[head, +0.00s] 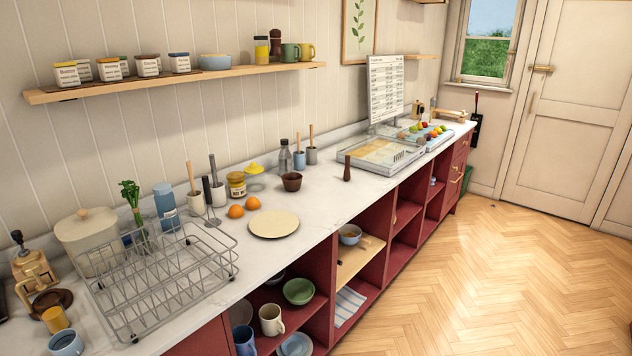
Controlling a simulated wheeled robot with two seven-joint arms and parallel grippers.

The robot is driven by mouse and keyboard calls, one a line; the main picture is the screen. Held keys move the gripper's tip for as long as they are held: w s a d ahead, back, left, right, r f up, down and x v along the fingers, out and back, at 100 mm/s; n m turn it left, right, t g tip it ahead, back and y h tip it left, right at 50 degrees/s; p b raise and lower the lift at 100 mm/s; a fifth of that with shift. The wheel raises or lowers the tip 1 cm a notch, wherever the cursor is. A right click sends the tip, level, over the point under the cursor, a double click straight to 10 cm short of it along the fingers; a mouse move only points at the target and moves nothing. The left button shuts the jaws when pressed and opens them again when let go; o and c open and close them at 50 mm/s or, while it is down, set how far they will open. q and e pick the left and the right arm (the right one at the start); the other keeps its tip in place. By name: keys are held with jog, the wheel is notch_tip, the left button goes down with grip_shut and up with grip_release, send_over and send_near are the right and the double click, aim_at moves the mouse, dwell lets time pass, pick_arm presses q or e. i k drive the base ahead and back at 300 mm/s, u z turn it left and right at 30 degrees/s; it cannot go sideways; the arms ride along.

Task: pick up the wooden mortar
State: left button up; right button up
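A small dark brown cup-like bowl (291,182), which looks like the wooden mortar, stands upright on the white counter (330,190), right of the round beige plate and in front of a clear bottle. It looks empty, though its inside is small in the picture. A dark brown pestle-like piece (347,169) stands upright on the counter to its right, apart from it. Neither my left nor my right gripper shows in the head view.
A beige plate (274,224), oranges (236,211) and a honey-coloured jar (237,185) lie to the left. A bottle (285,158) and two small pots with handles stand behind. A wire dish rack (160,280) fills the near left. The wooden floor (500,270) is clear.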

aim_at(292, 182)
jog(key=z, duration=0.95)
jog(key=i, duration=2.55)
jog(key=u, duration=2.75)
